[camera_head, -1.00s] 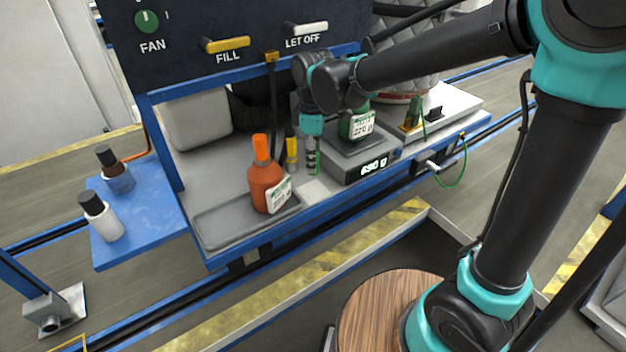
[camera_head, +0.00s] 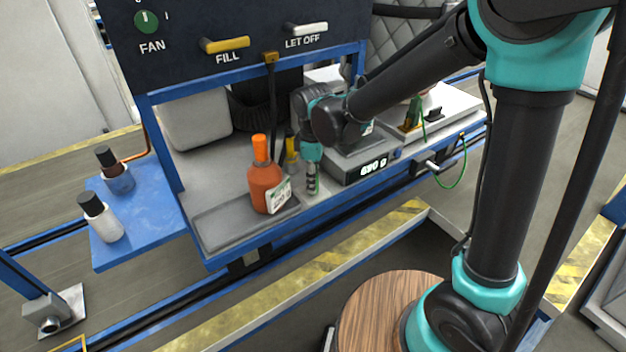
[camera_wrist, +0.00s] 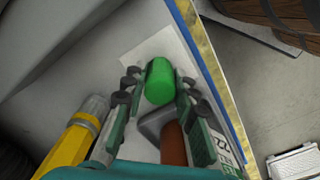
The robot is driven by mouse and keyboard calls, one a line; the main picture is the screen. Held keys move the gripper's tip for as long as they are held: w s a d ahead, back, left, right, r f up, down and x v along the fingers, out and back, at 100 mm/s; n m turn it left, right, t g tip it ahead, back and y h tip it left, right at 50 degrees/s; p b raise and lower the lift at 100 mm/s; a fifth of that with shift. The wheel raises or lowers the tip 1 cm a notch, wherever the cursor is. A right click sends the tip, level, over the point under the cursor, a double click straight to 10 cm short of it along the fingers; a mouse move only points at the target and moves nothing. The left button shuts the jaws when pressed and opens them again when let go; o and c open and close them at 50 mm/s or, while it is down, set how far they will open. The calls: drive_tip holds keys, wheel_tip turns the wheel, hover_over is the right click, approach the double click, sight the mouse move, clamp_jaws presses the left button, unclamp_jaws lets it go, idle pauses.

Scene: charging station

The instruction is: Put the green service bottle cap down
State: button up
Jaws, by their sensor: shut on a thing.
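The green cap (camera_wrist: 159,82) sits between the two fingertips of my gripper (camera_wrist: 155,90) in the wrist view, and the fingers are shut on it. A pale square pad (camera_wrist: 168,46) lies on the bench below and beyond the cap. Whether the cap touches the pad cannot be told. In the head view my gripper (camera_head: 312,186) points down low over the bench, between the orange bottle and the scale, and hides the cap. The green-labelled bottle on the scale is mostly hidden behind my arm.
The orange bottle (camera_head: 262,184) stands on a grey tray (camera_head: 218,228) left of my gripper. A yellow-topped item (camera_head: 291,148) is close behind it, also near my fingers in the wrist view (camera_wrist: 75,140). The scale (camera_head: 352,168) reading 690 g stands close on the right.

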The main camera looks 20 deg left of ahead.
drive_tip(key=o, duration=0.9)
drive_tip(key=shift+o, duration=0.2)
wheel_tip(320, 180, up, 12)
drive_tip(key=d+f+m+t, duration=0.1)
drive_tip(key=d+f+m, duration=0.25)
drive_tip(key=d, duration=0.55)
drive_tip(key=w+d+f+m+t, duration=0.1)
drive_tip(key=d+f+m, duration=0.3)
drive_tip(key=d, duration=0.6)
drive_tip(key=d+f+m+t, duration=0.1)
drive_tip(key=d+f+m, duration=0.1)
drive_tip(key=d+m, duration=0.55)
drive_tip(key=s+d+f+m+t, duration=0.1)
drive_tip(key=s+d+f+m, duration=0.3)
drive_tip(key=d, duration=0.6)
drive_tip(key=shift+s+d+f, duration=0.15)
drive_tip(key=shift+s, duration=0.55)
